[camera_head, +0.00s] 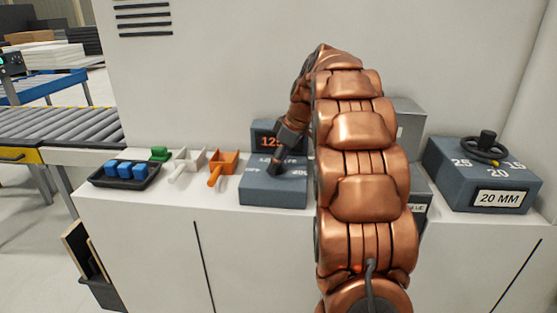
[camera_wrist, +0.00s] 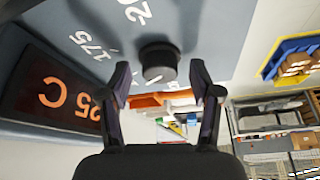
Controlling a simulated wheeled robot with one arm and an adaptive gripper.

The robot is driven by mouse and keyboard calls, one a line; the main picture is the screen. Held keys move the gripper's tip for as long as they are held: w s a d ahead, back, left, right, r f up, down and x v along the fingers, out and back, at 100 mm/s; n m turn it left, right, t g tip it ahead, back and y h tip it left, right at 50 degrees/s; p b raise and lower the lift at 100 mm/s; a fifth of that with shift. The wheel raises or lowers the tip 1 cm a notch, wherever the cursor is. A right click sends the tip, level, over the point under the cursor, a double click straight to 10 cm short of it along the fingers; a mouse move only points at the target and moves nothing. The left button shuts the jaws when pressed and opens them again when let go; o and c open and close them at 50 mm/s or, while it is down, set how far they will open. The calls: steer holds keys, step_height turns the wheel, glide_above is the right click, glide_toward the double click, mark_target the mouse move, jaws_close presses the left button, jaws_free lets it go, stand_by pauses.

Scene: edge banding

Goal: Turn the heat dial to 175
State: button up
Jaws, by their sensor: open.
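The heat dial box (camera_head: 258,190) is blue-grey and stands on the white cabinet, with an orange-lit display (camera_head: 264,141) behind it. In the wrist view the display (camera_wrist: 55,92) appears upside down and partly cut off, with "25 C" legible. The black dial knob (camera_wrist: 158,58) sits on the face beside the printed marks 175 (camera_wrist: 91,45) and 20-something. My gripper (camera_head: 280,163) is over the box. In the wrist view my gripper (camera_wrist: 161,78) is open, its fingertips on either side of the knob's line. Contact cannot be told; the knob's pointer is unclear.
A second dial box (camera_head: 490,197) reading "20 MM" stands at the right. A black tray with blue blocks (camera_head: 125,174), a green piece (camera_head: 160,154), a white holder (camera_head: 188,163) and an orange holder (camera_head: 222,163) stand at the left. My arm hides the middle.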

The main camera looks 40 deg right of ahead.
steer(key=c, duration=1.1)
steer(key=shift+c, duration=0.2)
steer(key=shift+s+a+m+h+b, duration=0.15)
steer(key=shift+m+h+b, duration=0.3)
steer(key=shift+m, duration=0.65)
steer(key=m+h, duration=0.1)
steer(key=m, duration=0.2)
steer(key=shift+a+m+t, duration=0.1)
steer(key=shift+m+t, duration=0.2)
steer(key=shift+t, duration=0.1)
steer(key=m+h, duration=0.1)
steer(key=m, duration=0.2)
steer(key=m+h, duration=0.1)
steer(key=m, duration=0.1)
steer(key=shift+a+m+g+h, duration=0.15)
steer(key=shift+m+g+h, duration=0.15)
steer(key=shift+m, duration=0.1)
